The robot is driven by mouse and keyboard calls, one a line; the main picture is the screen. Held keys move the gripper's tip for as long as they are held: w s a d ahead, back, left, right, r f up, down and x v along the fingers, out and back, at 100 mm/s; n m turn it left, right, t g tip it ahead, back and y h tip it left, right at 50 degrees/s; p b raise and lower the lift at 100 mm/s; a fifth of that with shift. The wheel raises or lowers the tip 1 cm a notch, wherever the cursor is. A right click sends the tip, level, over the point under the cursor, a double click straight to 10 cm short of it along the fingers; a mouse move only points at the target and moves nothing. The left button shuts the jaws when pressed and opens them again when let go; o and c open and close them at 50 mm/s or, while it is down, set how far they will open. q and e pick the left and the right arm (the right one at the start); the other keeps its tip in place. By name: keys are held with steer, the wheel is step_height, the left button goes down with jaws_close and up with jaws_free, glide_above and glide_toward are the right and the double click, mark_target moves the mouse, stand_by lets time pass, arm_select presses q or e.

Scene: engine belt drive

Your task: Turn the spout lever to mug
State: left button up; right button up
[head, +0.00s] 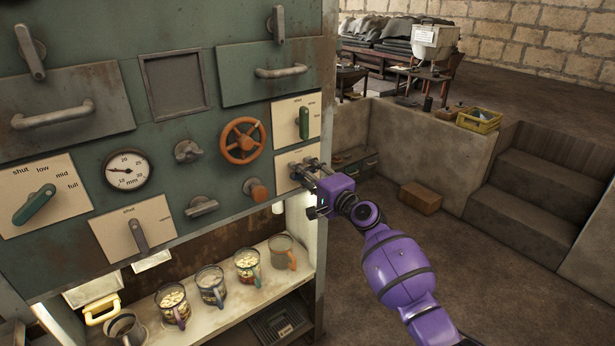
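My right gripper (302,174) is at a pale plate (290,158) low on the right of the green panel, with its fingers over the plate. The gripper hides most of this plate, and any lever there is not clear. I cannot tell whether the fingers are open or shut. A grey lever (138,236) points down on a pale plate marked "shut" at lower left. No readable label names the spout lever. Several mugs stand in a row on the shelf below, including one with an orange handle (281,252) at the right end. My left gripper is out of view.
A green lever (38,203) sits on a shut-low-mid-full plate, and another green lever (304,122) stands upright at upper right. Open floor (490,270) lies right.

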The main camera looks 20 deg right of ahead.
steer(key=v, duration=1.2)
steer(key=shift+r, duration=0.1)
stand_by(1.0)
